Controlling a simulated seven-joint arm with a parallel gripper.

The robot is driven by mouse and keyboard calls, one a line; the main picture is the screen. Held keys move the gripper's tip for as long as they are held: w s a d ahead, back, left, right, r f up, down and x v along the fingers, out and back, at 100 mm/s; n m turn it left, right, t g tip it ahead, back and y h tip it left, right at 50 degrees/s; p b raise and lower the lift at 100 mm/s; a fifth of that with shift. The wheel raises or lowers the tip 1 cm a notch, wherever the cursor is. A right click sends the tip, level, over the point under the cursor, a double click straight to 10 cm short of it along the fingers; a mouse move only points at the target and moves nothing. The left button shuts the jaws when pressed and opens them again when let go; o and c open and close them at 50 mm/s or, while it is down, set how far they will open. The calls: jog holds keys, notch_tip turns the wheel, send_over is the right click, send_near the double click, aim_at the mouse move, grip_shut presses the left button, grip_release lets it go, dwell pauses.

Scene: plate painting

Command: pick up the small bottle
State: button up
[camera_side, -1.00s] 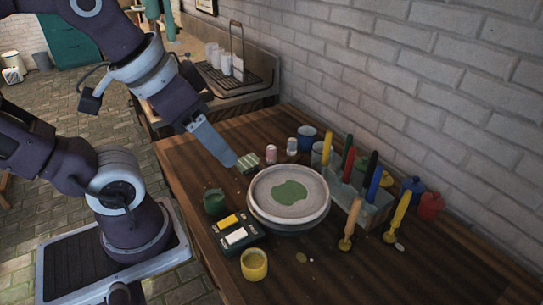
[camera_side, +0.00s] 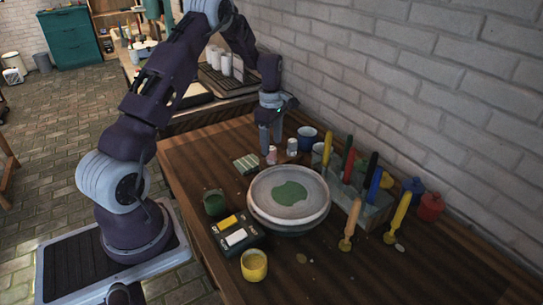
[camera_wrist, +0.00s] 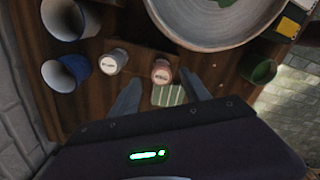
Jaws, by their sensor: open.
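Two small bottles stand close together on the wooden table behind the plate. One is pink (camera_side: 271,156), the other white (camera_side: 292,147). In the wrist view the pink bottle (camera_wrist: 162,72) lies between my fingertips, and the white bottle (camera_wrist: 115,60) stands to the left of my left finger; each has a label whose words I cannot read. My gripper (camera_side: 271,147) points down, open and empty, above and around the pink bottle in the side view. In the wrist view my gripper (camera_wrist: 159,76) shows both fingers apart. I cannot tell whether either finger touches the pink bottle.
A green striped block (camera_wrist: 168,95) lies beside the pink bottle. A blue cup (camera_side: 308,137) stands right of the white bottle. The round plate (camera_side: 258,193) with green paint is in front. A brush rack (camera_side: 375,213) stands to its right, a green cup (camera_side: 215,203) to its left.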

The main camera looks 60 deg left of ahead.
aim_at(271, 148)
notch_tip(271, 148, down, 4)
jog(key=shift+s+r, duration=0.15)
jog(key=c, duration=0.9)
jog(key=shift+c, duration=0.2)
notch_tip(271, 148, up, 10)
jog(key=shift+r, duration=0.1)
